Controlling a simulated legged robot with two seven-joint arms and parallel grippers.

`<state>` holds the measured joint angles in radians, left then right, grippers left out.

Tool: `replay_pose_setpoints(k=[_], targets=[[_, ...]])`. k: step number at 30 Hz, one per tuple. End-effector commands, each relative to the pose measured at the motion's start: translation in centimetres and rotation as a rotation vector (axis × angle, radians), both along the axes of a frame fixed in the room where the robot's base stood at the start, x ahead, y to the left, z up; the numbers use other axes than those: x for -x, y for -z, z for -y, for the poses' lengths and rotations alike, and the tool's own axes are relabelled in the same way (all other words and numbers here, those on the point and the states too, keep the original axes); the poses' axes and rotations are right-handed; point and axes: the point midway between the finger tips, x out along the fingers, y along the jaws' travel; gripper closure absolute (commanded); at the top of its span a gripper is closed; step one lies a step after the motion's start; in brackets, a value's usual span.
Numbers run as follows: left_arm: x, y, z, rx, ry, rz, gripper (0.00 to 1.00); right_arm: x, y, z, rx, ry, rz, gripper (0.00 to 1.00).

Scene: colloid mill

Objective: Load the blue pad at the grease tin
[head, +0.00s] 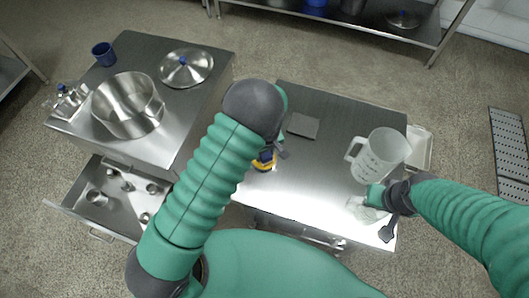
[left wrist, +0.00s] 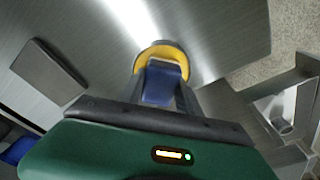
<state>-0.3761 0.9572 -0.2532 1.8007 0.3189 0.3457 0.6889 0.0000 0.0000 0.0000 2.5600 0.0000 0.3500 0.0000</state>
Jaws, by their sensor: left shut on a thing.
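The blue pad (left wrist: 163,84) is between the fingers of my left gripper (left wrist: 164,88), which is shut on it. A yellow-rimmed round tin (left wrist: 151,54), seemingly the grease tin, lies right at the pad's far end in the left wrist view. In the head view the yellow and blue (head: 263,163) show just below my left wrist, on the left part of the right-hand table, partly hidden by my arm. I cannot tell whether the pad touches the grease. My right gripper (head: 372,198) is low over the table's front right; its fingers are unclear.
A grey square plate (head: 303,126) lies behind the tin. A clear jug (head: 379,155) stands at the right, with a pale object (head: 362,210) in front. The left table (head: 182,112) holds a steel pot (head: 128,108), a lid (head: 186,68) and a blue cup (head: 103,54). An open drawer (head: 120,208) holds metal parts.

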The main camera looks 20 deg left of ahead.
Motion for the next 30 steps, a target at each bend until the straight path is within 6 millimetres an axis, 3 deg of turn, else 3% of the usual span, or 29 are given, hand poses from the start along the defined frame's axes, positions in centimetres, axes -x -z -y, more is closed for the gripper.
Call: replay_pose_setpoints(k=[17, 30], targets=[[0.1, -0.1, -0.1, -0.001, 0.0, -0.003, 0.92, 0.0, -0.2, 0.0, 0.0, 0.0, 0.0, 0.81], [0.1, -4.3, 0.0, -0.001, 0.0, -0.002, 0.92, 0.0, -4.1, 0.0, 0.0, 0.0, 0.0, 0.81]])
